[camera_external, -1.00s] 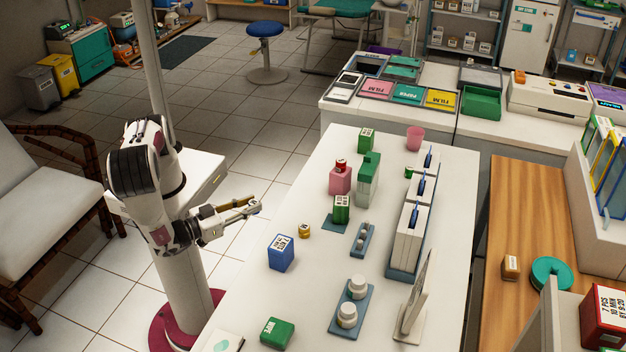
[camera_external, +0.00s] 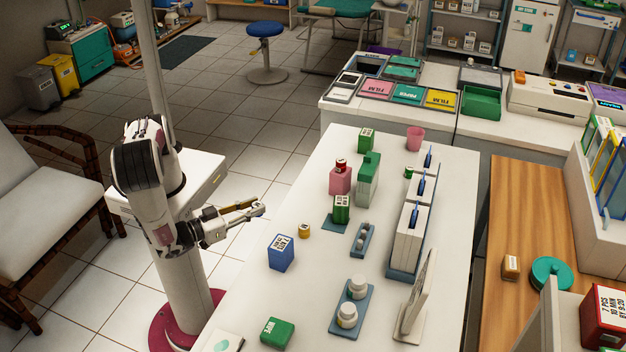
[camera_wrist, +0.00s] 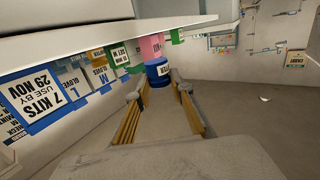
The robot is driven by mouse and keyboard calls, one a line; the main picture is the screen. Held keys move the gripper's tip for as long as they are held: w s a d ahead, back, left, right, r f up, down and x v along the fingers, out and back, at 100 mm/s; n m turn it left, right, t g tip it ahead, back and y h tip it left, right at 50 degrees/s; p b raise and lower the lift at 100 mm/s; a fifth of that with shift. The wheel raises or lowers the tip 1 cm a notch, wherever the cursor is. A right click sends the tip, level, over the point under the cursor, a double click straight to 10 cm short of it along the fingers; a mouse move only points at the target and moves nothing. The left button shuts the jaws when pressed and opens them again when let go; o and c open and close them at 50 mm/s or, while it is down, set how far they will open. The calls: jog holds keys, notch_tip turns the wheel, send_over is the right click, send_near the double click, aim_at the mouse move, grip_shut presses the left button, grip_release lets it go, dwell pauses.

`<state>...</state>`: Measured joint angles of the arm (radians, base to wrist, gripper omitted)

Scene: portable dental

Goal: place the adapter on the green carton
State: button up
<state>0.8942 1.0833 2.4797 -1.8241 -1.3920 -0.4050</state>
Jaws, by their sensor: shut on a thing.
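My gripper (camera_external: 258,209) hangs beside the near left edge of the white table, apart from the cartons. In the wrist view my gripper (camera_wrist: 161,86) has its fingers around a small dark blue, labelled cylinder (camera_wrist: 158,72), apparently the adapter; in the external view it is too small to make out. A green carton (camera_wrist: 118,55) also shows in the wrist view.
A blue carton (camera_external: 281,252) and a small yellow jar (camera_external: 304,231) stand near the table edge closest to my gripper. A pink bottle (camera_external: 340,180) and a green-and-white box (camera_external: 368,180) stand behind the middle green carton. White bottles (camera_external: 347,315) stand on a blue tray.

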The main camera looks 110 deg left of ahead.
jog(key=w, duration=0.1)
jog(key=w+d, duration=0.1)
jog(key=w, duration=0.1)
jog(key=w+r, duration=0.1)
jog(key=w, duration=0.1)
jog(key=shift+d, duration=0.15)
jog(key=w+r, duration=0.3)
jog(key=w, duration=0.3)
notch_tip(320, 180, up, 11)
jog(key=n+g+y, duration=0.2)
jog(key=g, duration=0.1)
send_over(364, 134)
jog(key=shift+f, duration=0.2)
jog(key=shift+f, duration=3.15)
jog(key=shift+f, duration=1.85)
